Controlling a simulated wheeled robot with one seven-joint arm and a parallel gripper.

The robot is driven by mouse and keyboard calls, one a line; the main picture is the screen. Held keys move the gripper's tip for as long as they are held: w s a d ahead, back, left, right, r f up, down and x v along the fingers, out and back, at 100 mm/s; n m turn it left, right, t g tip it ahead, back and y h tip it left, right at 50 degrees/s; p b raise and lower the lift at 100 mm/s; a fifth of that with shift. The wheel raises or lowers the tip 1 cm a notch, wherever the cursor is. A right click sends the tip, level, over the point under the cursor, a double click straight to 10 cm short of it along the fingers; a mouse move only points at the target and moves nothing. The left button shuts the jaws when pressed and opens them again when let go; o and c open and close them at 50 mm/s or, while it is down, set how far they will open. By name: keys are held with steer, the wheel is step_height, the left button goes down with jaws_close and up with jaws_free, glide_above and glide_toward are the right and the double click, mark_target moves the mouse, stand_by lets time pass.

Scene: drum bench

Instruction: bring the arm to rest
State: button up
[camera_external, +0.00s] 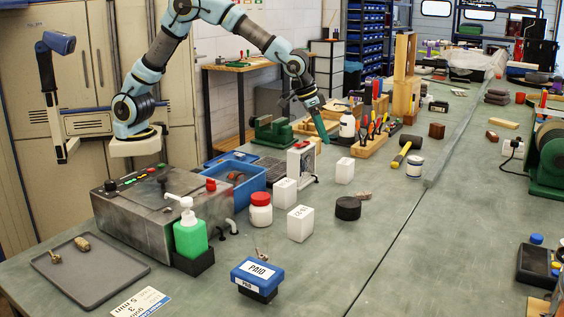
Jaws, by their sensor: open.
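My arm rises from its mount at the left, arches over the grey control box and bends down to the right. My gripper (322,137) points down at the back middle of the bench, between the green vise (272,131) and the white bottle (347,125). Its jaws are open, and I see nothing held in them. The fingers are seen nearly edge-on, so the gap is hard to make out. I cannot tell how far the tips are above the bench.
A wooden tool rack (372,138) with screwdrivers stands right of my gripper. A blue bin (240,178), white blocks (300,223), a red-lidded jar (260,210) and a green pump bottle (190,236) stand nearer.

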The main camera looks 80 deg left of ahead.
steer(key=s+a, duration=1.1)
steer(key=a, duration=0.2)
steer(key=s+a+f+g, duration=0.15)
steer(key=s+a, duration=0.25)
steer(key=s, duration=0.5)
steer(key=s+a+f+g, duration=0.1)
steer(key=s+a+f, duration=0.25)
steer(key=s, duration=0.45)
step_height(320, 180, up, 15)
steer(key=p, duration=1.4)
steer(key=shift+s+a+r, duration=0.15)
steer(key=shift+s, duration=0.05)
